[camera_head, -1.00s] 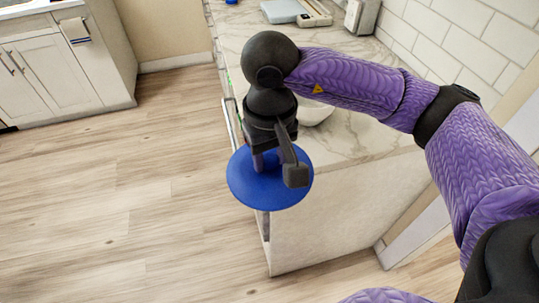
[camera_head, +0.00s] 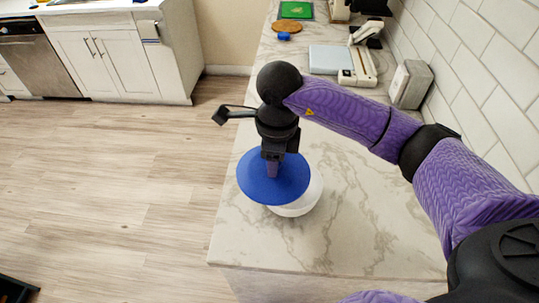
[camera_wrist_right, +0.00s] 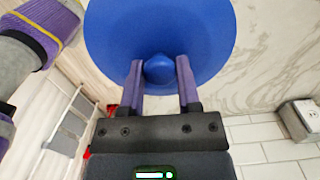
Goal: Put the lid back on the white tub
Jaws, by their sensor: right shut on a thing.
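The blue lid (camera_head: 258,186) is a round disc with a knob, held in my right gripper (camera_head: 273,170). In the right wrist view the two fingers of the right gripper (camera_wrist_right: 160,78) are shut on the knob of the blue lid (camera_wrist_right: 160,25). The white tub (camera_head: 300,205) stands on the marble counter, partly hidden beneath the lid. The lid lies over the tub but sits off to its left, with the tub's right and near side showing. I cannot tell whether lid and tub touch. My left gripper is not in view.
The marble counter (camera_head: 345,225) is clear to the right of the tub; its left edge is close to the lid. A grey metal box (camera_head: 410,84), a scale-like device (camera_head: 357,67) and a wooden board (camera_head: 287,27) stand farther back. Tiled wall runs along the right.

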